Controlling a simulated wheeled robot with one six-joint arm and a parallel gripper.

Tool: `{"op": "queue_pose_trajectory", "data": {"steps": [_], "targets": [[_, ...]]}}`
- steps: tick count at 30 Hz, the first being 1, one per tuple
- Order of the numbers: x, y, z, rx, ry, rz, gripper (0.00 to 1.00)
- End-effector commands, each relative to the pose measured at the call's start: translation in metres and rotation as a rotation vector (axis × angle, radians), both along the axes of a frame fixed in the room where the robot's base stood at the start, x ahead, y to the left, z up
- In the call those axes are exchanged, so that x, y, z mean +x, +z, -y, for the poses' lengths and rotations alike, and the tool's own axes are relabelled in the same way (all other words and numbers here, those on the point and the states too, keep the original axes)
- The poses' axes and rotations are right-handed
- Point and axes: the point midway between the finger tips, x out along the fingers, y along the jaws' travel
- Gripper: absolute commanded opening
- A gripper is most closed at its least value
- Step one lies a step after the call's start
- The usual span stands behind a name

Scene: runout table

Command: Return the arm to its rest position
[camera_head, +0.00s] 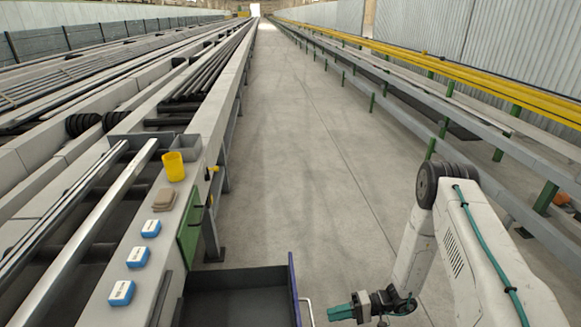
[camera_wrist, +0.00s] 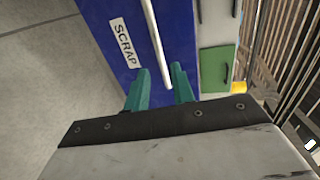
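My gripper (camera_head: 340,312) is at the lower right of the head view, just right of the scrap bin. In the wrist view its two teal fingers (camera_wrist: 161,72) stand apart, with nothing held between them. The blue bin (camera_wrist: 105,15) with a "SCRAP" label shows beyond the fingers, and its pale bar handle (camera_wrist: 152,30) points toward the gap between them. In the head view a small gap shows between the handle (camera_head: 309,312) and the fingertips. My arm (camera_head: 470,245) is bent and reaches down to the floor side of the table.
The open dark bin (camera_head: 238,282) stands beside the table edge. On the table are a yellow cup (camera_head: 173,166), a brown block (camera_head: 165,199), several blue-and-white boxes (camera_head: 138,257) and a grey tray (camera_head: 187,147). The aisle floor (camera_head: 300,160) is clear; yellow rails (camera_head: 480,88) run along the right.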

Motion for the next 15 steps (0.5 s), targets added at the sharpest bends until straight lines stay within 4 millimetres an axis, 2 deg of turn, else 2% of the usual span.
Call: {"op": "queue_pose_trajectory", "data": {"steps": [4, 8, 10, 15], "targets": [[-0.006, -0.001, 0.0, -0.006, -0.001, -0.123, 0.25], [-0.039, 0.005, -0.002, -0.021, 0.058, -0.331, 0.25], [-0.048, 0.024, 0.001, -0.05, 0.102, -0.422, 0.25], [-0.057, 0.07, 0.009, -0.137, 0.188, -0.542, 0.25]]}}
